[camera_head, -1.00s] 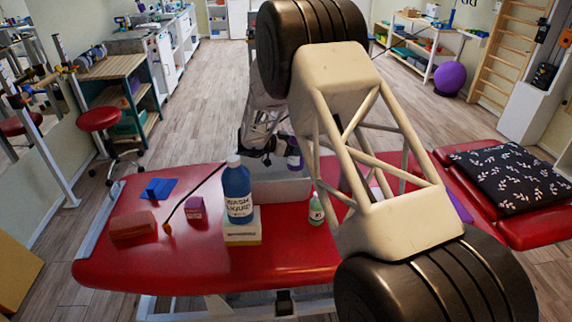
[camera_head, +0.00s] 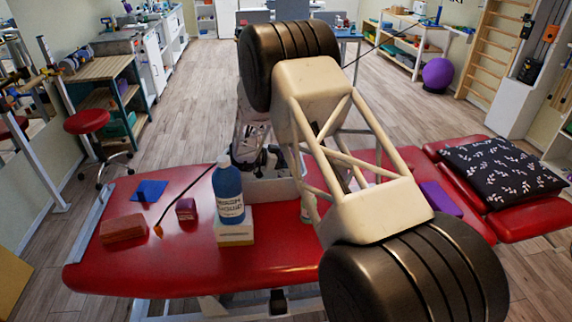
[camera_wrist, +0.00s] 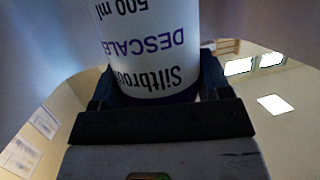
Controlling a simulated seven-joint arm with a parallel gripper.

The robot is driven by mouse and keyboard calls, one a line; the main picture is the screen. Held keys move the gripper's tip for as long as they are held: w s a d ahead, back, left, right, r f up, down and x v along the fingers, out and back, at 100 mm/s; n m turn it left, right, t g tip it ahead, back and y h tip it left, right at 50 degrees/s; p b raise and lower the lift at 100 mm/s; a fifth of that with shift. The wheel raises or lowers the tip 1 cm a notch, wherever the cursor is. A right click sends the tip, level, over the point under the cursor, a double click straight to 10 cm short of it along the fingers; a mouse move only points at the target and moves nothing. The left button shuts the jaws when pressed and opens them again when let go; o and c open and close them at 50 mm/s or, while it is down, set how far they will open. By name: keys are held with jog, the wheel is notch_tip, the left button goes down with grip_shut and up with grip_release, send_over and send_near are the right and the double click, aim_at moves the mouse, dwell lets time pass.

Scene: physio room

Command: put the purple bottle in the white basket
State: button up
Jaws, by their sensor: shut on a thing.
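The purple bottle (camera_wrist: 150,50) fills the upper middle of the wrist view. It has a white label with purple DESCALER lettering and a purple band. My gripper (camera_wrist: 155,105) is shut on it. In the head view my gripper (camera_head: 264,160) is low over the far side of the red table, behind the blue bottle, and the purple bottle is hidden there. The white basket (camera_head: 272,192) stands on the table behind the blue bottle, partly covered by it and my arm. My gripper is at or just above its far side; I cannot tell whether the bottle is inside the rim.
A small pale bottle (camera_head: 307,207) is half hidden by my arm. The front table is clear.

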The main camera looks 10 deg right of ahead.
jog(key=shift+f, duration=1.3)
jog(key=shift+f, duration=0.15)
jog(key=o, duration=1.3)
jog(key=shift+c, duration=0.2)
